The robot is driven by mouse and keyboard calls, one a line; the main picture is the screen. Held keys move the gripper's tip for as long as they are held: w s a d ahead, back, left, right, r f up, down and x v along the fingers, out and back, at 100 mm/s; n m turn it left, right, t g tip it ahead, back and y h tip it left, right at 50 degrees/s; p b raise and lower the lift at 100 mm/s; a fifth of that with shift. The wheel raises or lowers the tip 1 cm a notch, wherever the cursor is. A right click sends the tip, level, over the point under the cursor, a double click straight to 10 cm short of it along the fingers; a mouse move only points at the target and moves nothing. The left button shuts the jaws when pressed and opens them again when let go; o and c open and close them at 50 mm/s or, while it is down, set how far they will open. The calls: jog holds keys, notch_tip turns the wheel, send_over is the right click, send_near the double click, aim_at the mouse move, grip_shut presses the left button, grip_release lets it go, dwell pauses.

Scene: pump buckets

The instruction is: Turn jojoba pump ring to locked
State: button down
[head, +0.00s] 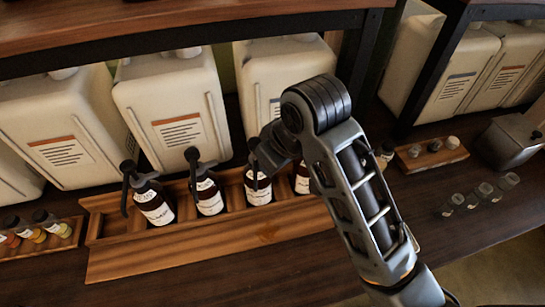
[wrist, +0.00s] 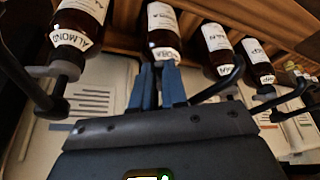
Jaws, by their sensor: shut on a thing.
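Several dark pump bottles stand in a wooden rack (head: 190,240) in the head view. My gripper (head: 268,155) is over the top of the third bottle from the left (head: 257,191). In the wrist view, the blue fingertips of my gripper (wrist: 158,78) are closed at the neck of a bottle (wrist: 162,25), where the pump ring sits. Its small label is upside down and partly hidden; I take it to be the jojoba bottle. The ring is mostly hidden by the fingers, so its lock position cannot be told. A bottle labelled ALMOND (wrist: 82,22) is beside it.
Neighbouring pumps have black spouts close to my gripper, such as on the leftmost bottle (head: 153,208) and the second bottle (head: 208,195). Large white canisters (head: 172,105) stand behind under a shelf (head: 150,22). Small glasses (head: 480,192) stand at the right.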

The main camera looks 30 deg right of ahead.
jog(key=c, duration=1.1)
grip_release()
jog(key=shift+c, duration=0.2)
